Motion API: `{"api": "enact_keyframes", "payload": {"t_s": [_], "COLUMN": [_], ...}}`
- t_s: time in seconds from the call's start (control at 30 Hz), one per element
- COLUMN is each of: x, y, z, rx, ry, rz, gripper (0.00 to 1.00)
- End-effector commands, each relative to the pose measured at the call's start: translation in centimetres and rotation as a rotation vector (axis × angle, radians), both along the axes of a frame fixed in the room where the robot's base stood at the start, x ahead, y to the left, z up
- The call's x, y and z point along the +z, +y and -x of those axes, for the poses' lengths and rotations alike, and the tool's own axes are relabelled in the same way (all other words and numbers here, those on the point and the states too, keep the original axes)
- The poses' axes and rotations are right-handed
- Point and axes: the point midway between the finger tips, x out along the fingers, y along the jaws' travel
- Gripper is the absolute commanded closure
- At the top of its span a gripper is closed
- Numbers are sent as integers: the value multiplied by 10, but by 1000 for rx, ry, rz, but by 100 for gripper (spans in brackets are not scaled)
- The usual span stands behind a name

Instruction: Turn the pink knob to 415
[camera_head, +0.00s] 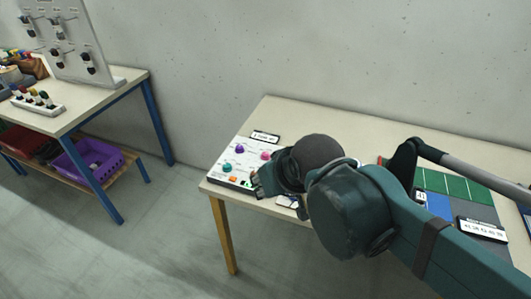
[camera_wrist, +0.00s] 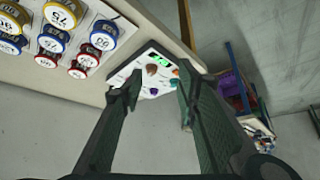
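The white control panel (camera_head: 222,175) lies at the table's left end, and it also shows between my fingers in the wrist view (camera_wrist: 142,61). Its pink knob (camera_head: 265,155) is on the right part, partly close behind my gripper. In the wrist view I cannot tell for sure which small knob is the pink one. A purple knob (camera_head: 239,149) and a teal knob (camera_head: 227,167) are to its left. A green-lit display (camera_wrist: 158,60) is too small to read. My gripper (camera_wrist: 156,97) is open and empty, above the panel's near side; contact is not visible.
Several numbered round pieces (camera_wrist: 60,14) lie on a white board beside the panel. A dark label plate (camera_head: 265,137) sits behind the panel. A green mat (camera_head: 452,186) is at the right. Another table (camera_head: 130,85) with a purple crate (camera_head: 88,160) stands at the left.

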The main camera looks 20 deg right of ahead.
Motion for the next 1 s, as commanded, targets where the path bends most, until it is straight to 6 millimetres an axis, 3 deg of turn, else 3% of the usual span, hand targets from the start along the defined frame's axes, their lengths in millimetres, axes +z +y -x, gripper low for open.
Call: {"api": "enact_keyframes", "payload": {"t_s": [0.27,1.0], "x": [13,42], "y": [-4,-26], "z": [-15,-89], "rx": [-32,-206], "ry": [32,194], "rz": [-18,-104], "gripper": [68,68]}}
